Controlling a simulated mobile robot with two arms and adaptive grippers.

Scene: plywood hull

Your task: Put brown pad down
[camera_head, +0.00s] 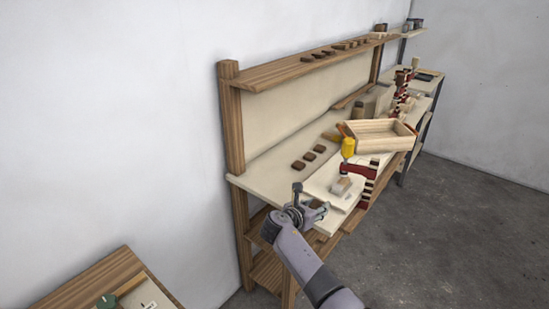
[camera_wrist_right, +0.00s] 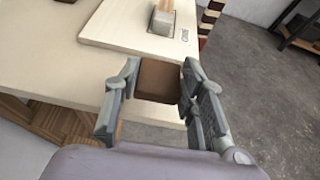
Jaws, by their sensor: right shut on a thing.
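My right gripper (camera_wrist_right: 156,100) is shut on a brown pad (camera_wrist_right: 157,80), a small square block, in the right wrist view. The pad sits between the fingers, over the near edge of the light bench top (camera_wrist_right: 75,75); I cannot tell whether it touches the surface. In the head view my right gripper (camera_head: 318,212) is at the bench's front left edge, and the pad in it is hidden or too small to tell. Several other brown pads (camera_head: 309,156) lie in a row on the bench top near the back. My left gripper is not in view.
A pale board (camera_head: 320,187) with a light block (camera_head: 342,186) lies right of my gripper. A clamp with a yellow handle (camera_head: 348,147) and an open wooden box (camera_head: 377,148) stand beyond. A shelf (camera_head: 290,70) runs above the bench. Bench surface around the row of pads is clear.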

